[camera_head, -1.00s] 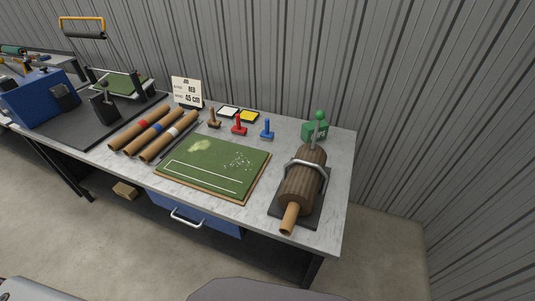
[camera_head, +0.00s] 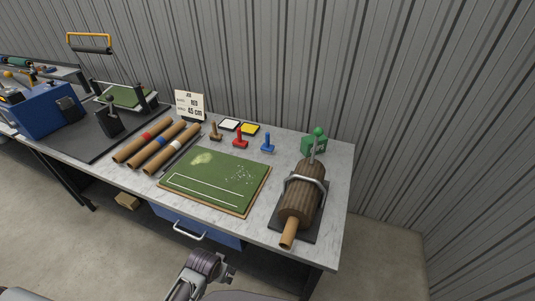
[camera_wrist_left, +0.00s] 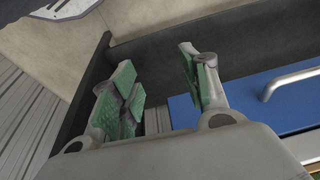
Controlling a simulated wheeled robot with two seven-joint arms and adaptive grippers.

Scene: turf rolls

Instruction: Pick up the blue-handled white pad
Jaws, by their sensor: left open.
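A small blue-handled piece (camera_head: 267,143) stands upright on the bench, right of a red one; I cannot make out a white pad on its underside. In the head view, part of my left arm shows at the bottom edge, below the bench front and well away from the blue piece. My right gripper is out of view.
A blue drawer (camera_head: 195,226) is underneath.

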